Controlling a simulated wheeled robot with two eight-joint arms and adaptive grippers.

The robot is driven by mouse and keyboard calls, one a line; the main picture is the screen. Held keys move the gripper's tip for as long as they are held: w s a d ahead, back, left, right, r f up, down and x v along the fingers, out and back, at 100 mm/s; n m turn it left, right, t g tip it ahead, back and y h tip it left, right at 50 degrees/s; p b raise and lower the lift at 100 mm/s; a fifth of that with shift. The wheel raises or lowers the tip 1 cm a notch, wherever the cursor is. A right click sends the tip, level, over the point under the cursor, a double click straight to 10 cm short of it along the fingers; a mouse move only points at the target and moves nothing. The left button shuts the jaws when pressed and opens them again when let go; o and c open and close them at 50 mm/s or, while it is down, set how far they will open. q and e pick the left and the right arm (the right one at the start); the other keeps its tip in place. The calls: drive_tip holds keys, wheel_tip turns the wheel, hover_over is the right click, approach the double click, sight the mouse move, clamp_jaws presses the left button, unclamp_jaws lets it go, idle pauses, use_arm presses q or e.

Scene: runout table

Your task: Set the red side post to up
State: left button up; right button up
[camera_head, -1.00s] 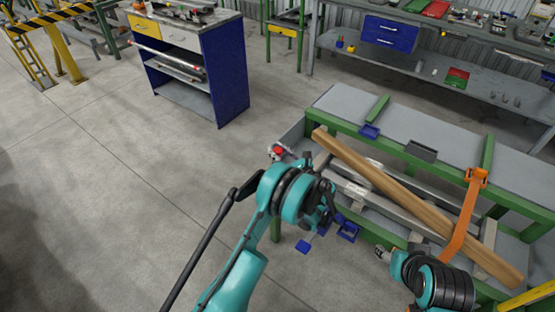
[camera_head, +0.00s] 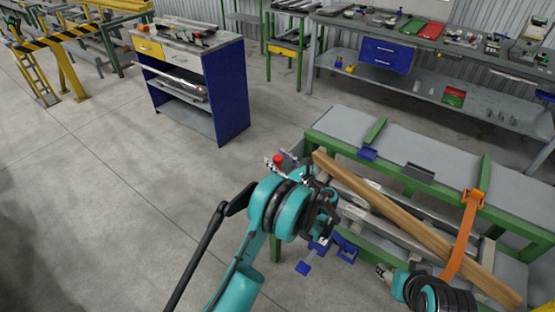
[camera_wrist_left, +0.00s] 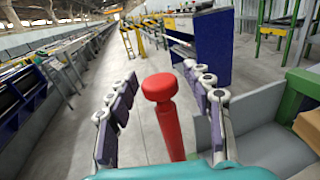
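The red side post (camera_wrist_left: 168,118) stands upright in the left wrist view, a round head on a narrower stem. Its lower end is hidden behind my teal wrist. In the head view its red head (camera_head: 278,159) shows at the left end of the runout table (camera_head: 340,119). My left gripper (camera_wrist_left: 162,84) is open, with one finger on each side of the post and a visible gap on both sides. My right arm comes in at the lower right of the head view; a small metallic end (camera_head: 383,272) shows there, but its fingers cannot be made out.
A long wooden beam (camera_head: 400,215) lies slanting on the table, with an orange curved arm (camera_head: 466,235) across it. Blue parts (camera_head: 345,248) hang below the table's front. A blue cabinet (camera_head: 226,95) stands behind. The floor to the left is clear.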

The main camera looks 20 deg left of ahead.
use_arm(q)
drive_tip(key=v, duration=1.2)
drive_tip(key=shift+r, duration=0.1)
